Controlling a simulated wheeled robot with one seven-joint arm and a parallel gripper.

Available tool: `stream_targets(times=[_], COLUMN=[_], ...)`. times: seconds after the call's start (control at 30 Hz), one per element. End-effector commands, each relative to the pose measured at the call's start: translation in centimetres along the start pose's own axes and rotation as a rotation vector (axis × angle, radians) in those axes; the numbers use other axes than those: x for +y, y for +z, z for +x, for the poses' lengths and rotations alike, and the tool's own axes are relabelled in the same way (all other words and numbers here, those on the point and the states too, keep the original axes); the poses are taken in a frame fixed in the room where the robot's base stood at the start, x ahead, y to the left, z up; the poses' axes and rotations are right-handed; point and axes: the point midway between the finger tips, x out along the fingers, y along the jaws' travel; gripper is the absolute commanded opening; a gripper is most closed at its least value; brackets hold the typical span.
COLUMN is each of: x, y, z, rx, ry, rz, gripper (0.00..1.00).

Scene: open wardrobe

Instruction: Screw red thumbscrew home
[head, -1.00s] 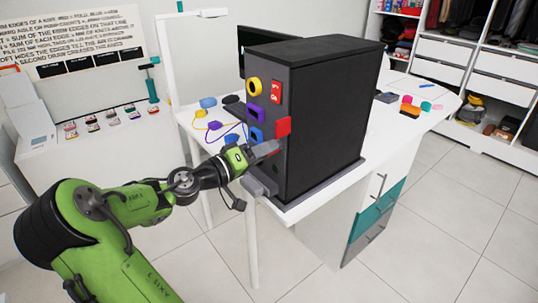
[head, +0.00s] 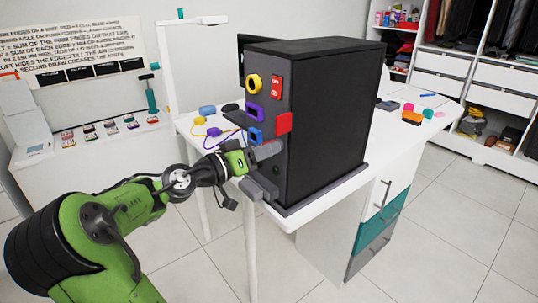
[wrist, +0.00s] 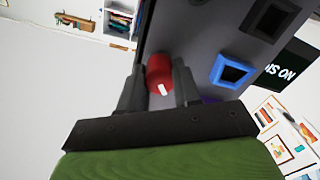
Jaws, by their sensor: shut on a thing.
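The red thumbscrew (wrist: 159,72) sits between my gripper's fingers in the wrist view, against the grey front panel of the dark tower case (head: 335,120). It is a short red cylinder with a white mark on its side. My gripper (wrist: 160,80) is shut on it, one finger on each side. In the head view my gripper (head: 266,152) reaches the lower part of the case's front from the left and hides the thumbscrew. I cannot tell how deep the screw sits.
The case stands on a white table (head: 400,145). Small coloured things lie behind and right of it.

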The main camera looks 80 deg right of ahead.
Motion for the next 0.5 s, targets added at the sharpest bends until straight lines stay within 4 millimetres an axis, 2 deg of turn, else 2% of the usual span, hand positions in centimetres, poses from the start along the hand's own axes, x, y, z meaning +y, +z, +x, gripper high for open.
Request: stream_targets(times=[0.5], x=[-0.16], y=[0.25], z=[0.01], rx=[-0.001], ry=[-0.001], rz=[0.227], gripper=[0.0])
